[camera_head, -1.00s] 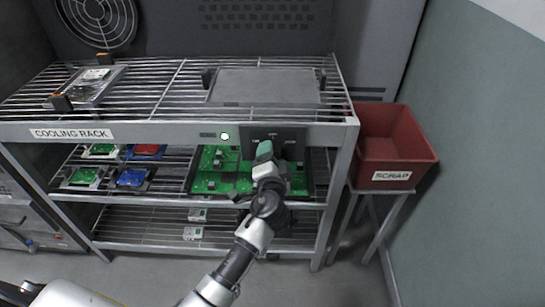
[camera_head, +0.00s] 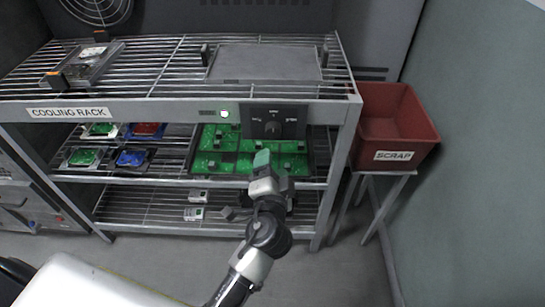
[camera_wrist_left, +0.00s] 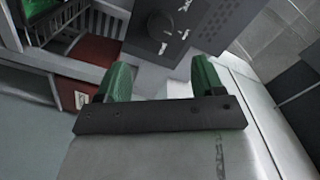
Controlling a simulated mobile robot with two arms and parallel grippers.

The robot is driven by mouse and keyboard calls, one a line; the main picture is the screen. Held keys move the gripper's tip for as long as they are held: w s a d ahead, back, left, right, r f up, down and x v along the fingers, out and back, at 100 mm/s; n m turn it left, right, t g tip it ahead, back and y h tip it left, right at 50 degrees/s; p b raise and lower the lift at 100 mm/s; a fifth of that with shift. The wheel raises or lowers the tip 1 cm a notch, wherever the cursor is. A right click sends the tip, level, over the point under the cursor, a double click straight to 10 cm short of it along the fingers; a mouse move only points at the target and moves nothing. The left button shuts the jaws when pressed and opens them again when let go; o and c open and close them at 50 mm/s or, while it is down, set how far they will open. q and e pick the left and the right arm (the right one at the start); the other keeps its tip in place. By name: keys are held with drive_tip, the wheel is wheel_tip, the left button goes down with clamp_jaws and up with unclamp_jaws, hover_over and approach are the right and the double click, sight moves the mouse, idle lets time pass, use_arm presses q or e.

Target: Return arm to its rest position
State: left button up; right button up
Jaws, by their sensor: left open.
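My left gripper (camera_head: 262,160), with green fingertips, is in front of the cooling rack, just below the control panel (camera_head: 258,122). My right gripper is not in view.
The cooling rack (camera_head: 150,108) holds a grey tray (camera_head: 262,62) on top, a tray of green boards (camera_head: 230,140) and several small boards below. A red scrap bin (camera_head: 400,128) stands on a stand at the right. The grey floor (camera_head: 340,275) in front is clear.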

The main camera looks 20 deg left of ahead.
use_arm(q)
drive_tip(key=shift+s, duration=0.1)
idle(0.4)
drive_tip(key=s+f+g+h+p, duration=0.1)
drive_tip(key=s+f+g+h, duration=0.15)
drive_tip(key=f, duration=0.75)
drive_tip(key=s+f+g+h+p, duration=0.1)
drive_tip(key=s+f+g+p, duration=0.2)
drive_tip(key=f, duration=0.7)
drive_tip(key=s+f+g+h, duration=0.1)
drive_tip(key=s+f+g, duration=0.25)
drive_tip(key=f, duration=0.65)
drive_tip(key=s+a+f+n+g+p, duration=0.1)
drive_tip(key=s+f, duration=0.4)
drive_tip(key=s, duration=0.5)
drive_tip(key=s+a+f+n+g+p, duration=0.1)
drive_tip(key=s+a+f+n+g, duration=0.2)
drive_tip(key=s, duration=0.8)
drive_tip(key=s+a+f+n+g+p, duration=0.2)
drive_tip(key=s+a+f, duration=0.3)
drive_tip(key=s, duration=0.6)
drive_tip(key=shift+a+f+g, duration=0.2)
drive_tip(key=shift+f+g, duration=0.5)
drive_tip(key=shift+f, duration=0.15)
